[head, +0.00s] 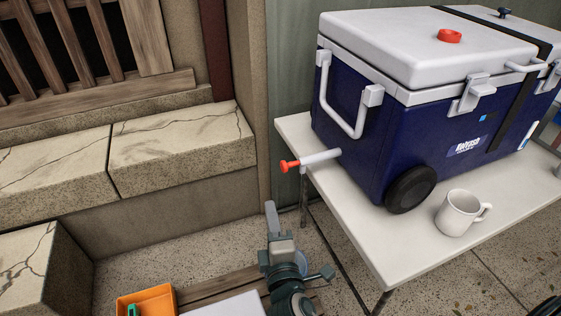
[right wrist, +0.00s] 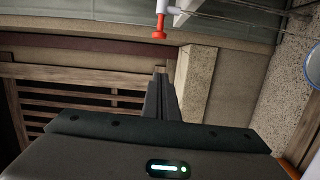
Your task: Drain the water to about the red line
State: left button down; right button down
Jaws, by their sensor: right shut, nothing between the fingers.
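A blue cooler (head: 390,135) with a white lid (head: 395,50) stands on a white table. A white drain pipe (head: 320,157) sticks out low from its left end and carries a red tap (head: 289,164). The red tap also shows at the top of the right wrist view (right wrist: 159,28). My right gripper (head: 271,208) is shut and empty, below the tap in the head view and apart from it. Its closed fingers (right wrist: 160,75) point toward the tap side in the wrist view. No water or red line can be made out. My left gripper is out of view.
A white mug (head: 460,213) stands on the white table (head: 385,250) in front of the cooler's black wheel (head: 410,189). A stone ledge (head: 180,145) runs along the wall at left. An orange bin (head: 160,296) is at the bottom.

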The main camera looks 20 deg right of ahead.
aim_at(287, 165)
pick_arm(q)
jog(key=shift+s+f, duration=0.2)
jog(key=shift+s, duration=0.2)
pick_arm(e)
jog(key=shift+w+r, duration=0.2)
jog(key=shift+r, duration=0.1)
jog(key=shift+w, duration=0.1)
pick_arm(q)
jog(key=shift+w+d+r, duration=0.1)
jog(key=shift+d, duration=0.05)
pick_arm(e)
jog(key=w+d, duration=0.5)
jog(key=w, duration=0.5)
jog(key=shift+d, duration=0.25)
